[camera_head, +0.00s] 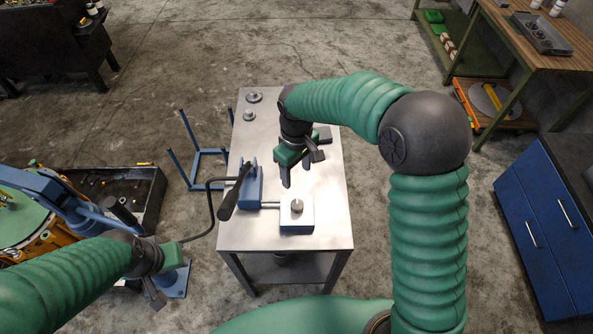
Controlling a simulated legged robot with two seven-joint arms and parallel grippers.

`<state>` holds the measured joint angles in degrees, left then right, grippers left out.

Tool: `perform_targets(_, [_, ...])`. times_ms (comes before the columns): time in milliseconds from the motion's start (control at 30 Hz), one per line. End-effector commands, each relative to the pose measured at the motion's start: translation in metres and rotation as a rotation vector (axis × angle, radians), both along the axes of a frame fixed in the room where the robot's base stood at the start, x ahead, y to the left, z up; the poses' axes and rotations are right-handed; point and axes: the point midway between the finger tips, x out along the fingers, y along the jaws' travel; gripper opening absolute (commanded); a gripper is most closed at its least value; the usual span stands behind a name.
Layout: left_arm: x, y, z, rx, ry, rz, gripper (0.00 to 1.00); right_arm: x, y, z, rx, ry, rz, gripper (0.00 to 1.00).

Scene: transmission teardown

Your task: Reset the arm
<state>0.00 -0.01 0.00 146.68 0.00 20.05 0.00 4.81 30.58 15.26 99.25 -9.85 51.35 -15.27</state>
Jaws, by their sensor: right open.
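My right gripper (300,172) hangs over the middle of the metal table, fingers pointing down. Its fingers are apart with nothing visible between them. My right arm arches in from the lower right in green sleeves. My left gripper (158,292) is at the lower left, off the table's left side, below the dark wrist. Its fingers are small and partly hidden, so whether they are apart cannot be told.
The metal table (326,225) holds a blue fixture (251,186), a blue-and-white block (297,212) and two small round parts (249,114) at its far left corner. A black bent-handled tool (229,203) overhangs its left edge. A blue cabinet (540,240) stands right.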

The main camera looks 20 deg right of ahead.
Motion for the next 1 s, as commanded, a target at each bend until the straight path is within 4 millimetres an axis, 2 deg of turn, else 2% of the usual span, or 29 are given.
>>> perform_targets(467, [0.000,0.000,0.000,0.000,0.000,0.000,0.36,-0.005,-0.002,0.001,-0.002,-0.006,-0.012,0.59])
perform_targets(567, [0.000,0.000,-0.001,0.000,0.000,0.000,0.36,-0.028,-0.011,0.002,-0.007,-0.041,-0.080,0.59])
perform_targets(800, [0.000,0.000,-0.005,0.000,0.000,0.000,0.36,-0.124,-0.046,-0.005,0.034,-0.186,-0.406,0.59])
perform_targets(900, [0.000,0.000,-0.005,0.000,0.000,0.000,0.36,-0.148,-0.053,-0.009,0.054,-0.218,-0.493,0.59])
perform_targets(1000, [0.000,0.000,-0.005,0.000,0.000,0.000,0.36,-0.154,-0.054,-0.011,0.060,-0.227,-0.520,0.59])
